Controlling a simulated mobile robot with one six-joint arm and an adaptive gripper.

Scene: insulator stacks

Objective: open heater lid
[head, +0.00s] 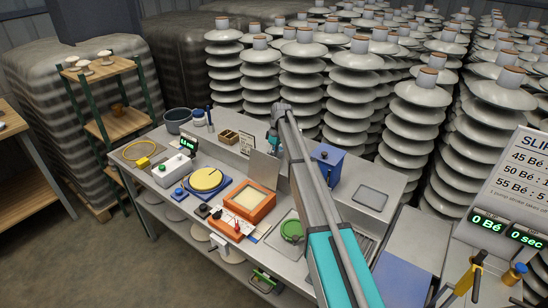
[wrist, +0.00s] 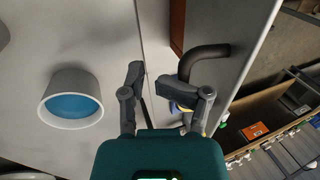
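The orange box with a cream inset top (head: 248,203), which looks like the heater, sits on the bench. A grey panel (head: 264,167) stands up at its back edge and looks like its raised lid; my arm hides part of it. In the wrist view a pale grey panel (wrist: 225,85) carries a dark bent handle (wrist: 208,54). My gripper (wrist: 168,88) has its fingers spread, with the handle's bend close to the right finger. I cannot tell whether they touch. In the head view my gripper (head: 273,142) is near the panel's top, partly hidden.
A white cup with blue inside (wrist: 70,108) stands left of my gripper in the wrist view. A yellow disc on a blue base (head: 207,181), a blue box (head: 325,165) and a grey bucket (head: 178,120) stand on the bench. Insulator stacks (head: 301,85) crowd behind it.

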